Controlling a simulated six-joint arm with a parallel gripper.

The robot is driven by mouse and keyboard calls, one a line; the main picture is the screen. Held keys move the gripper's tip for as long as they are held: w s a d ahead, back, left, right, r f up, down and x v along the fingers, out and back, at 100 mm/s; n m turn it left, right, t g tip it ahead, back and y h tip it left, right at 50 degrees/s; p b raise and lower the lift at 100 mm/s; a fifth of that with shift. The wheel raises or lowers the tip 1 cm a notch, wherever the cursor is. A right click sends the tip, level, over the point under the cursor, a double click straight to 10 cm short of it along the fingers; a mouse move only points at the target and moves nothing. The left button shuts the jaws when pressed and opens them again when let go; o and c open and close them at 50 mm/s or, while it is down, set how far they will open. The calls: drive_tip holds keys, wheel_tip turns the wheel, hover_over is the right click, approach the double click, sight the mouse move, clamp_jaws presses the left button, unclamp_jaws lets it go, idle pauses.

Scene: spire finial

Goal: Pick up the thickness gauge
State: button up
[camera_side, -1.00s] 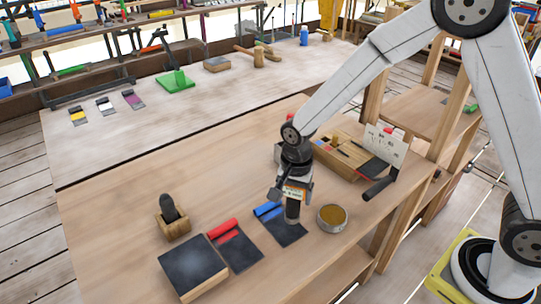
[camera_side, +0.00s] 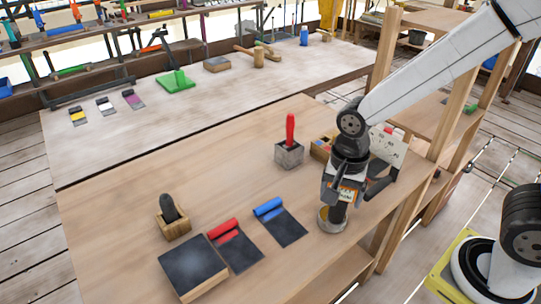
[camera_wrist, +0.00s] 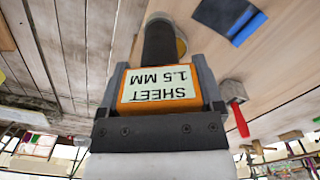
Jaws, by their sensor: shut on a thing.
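The thickness gauge (camera_wrist: 160,87) is an orange block with a pale label reading "SHEET 1.5 MM" and a dark cylindrical part (camera_wrist: 159,42) beyond it. My gripper (camera_side: 343,192) is shut on it, with one finger on each side of the orange block in the wrist view. In the side view the dark part (camera_side: 338,214) points down over the round tin (camera_side: 325,224), which it partly hides. I cannot tell whether the dark part touches the tin.
Left of the gripper lie a dark sheet with a blue roll (camera_side: 284,230) and one with a red roll (camera_side: 240,252). A grey block with a red-handled tool (camera_side: 289,152) and a wooden box (camera_side: 320,147) stand behind. A dark-topped block (camera_side: 192,264) is at front left.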

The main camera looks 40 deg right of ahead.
drive_tip(key=shift+s+r, duration=0.2)
drive_tip(key=shift+s, duration=0.25)
drive_tip(key=shift+w, duration=0.1)
idle(0.4)
